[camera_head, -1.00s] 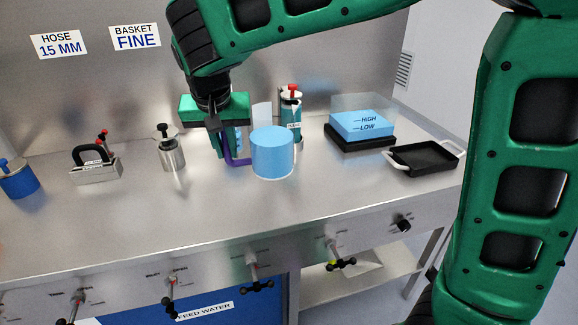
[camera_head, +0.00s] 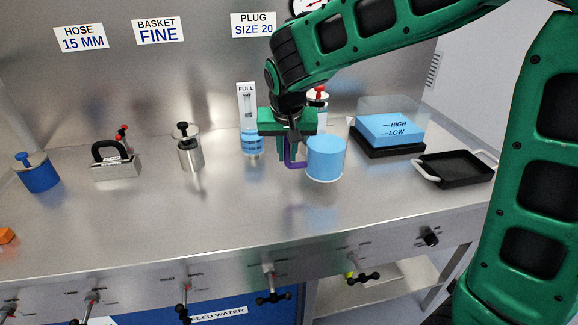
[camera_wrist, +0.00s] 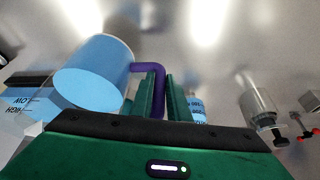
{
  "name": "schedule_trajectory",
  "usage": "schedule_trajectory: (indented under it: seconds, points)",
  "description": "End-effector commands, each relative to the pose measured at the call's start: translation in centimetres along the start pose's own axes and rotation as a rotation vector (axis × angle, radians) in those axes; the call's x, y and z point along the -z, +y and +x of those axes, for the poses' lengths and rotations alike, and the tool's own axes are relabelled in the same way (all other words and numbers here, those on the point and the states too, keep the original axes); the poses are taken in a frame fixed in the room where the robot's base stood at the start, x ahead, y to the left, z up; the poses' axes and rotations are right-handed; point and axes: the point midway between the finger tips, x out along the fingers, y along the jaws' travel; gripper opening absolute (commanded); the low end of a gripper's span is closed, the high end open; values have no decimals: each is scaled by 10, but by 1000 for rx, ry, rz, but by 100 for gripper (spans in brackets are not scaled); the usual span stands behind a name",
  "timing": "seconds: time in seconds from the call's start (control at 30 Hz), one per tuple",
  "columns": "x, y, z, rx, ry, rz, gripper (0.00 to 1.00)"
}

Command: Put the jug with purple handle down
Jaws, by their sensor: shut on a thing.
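The jug with purple handle (camera_head: 326,159) is a light blue cylinder, upright in the head view, over the right-centre part of the steel worktop. I cannot tell whether its base touches the worktop. My gripper (camera_head: 288,152) is left of the jug, shut on its purple handle. In the wrist view the jug (camera_wrist: 95,72) is at the upper left, and the purple handle (camera_wrist: 158,78) runs between the fingers of my gripper (camera_wrist: 158,95).
Behind my gripper stand a blue-filled gauge cylinder (camera_head: 252,143) and a red-topped canister (camera_head: 320,95). A clear box with blue content (camera_head: 390,130) and a black tray (camera_head: 455,168) are to the right. A steel canister (camera_head: 190,152) stands left. The worktop (camera_head: 240,205) in front is clear.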

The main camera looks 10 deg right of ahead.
Motion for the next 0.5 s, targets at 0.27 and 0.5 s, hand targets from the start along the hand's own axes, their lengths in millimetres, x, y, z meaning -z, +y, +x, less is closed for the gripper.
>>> schedule_trajectory:
  seconds: [0.27,0.5]
  points:
    - [-2,7,15,0,-2,-2,0]
    - [-14,7,42,0,-1,-2,0]
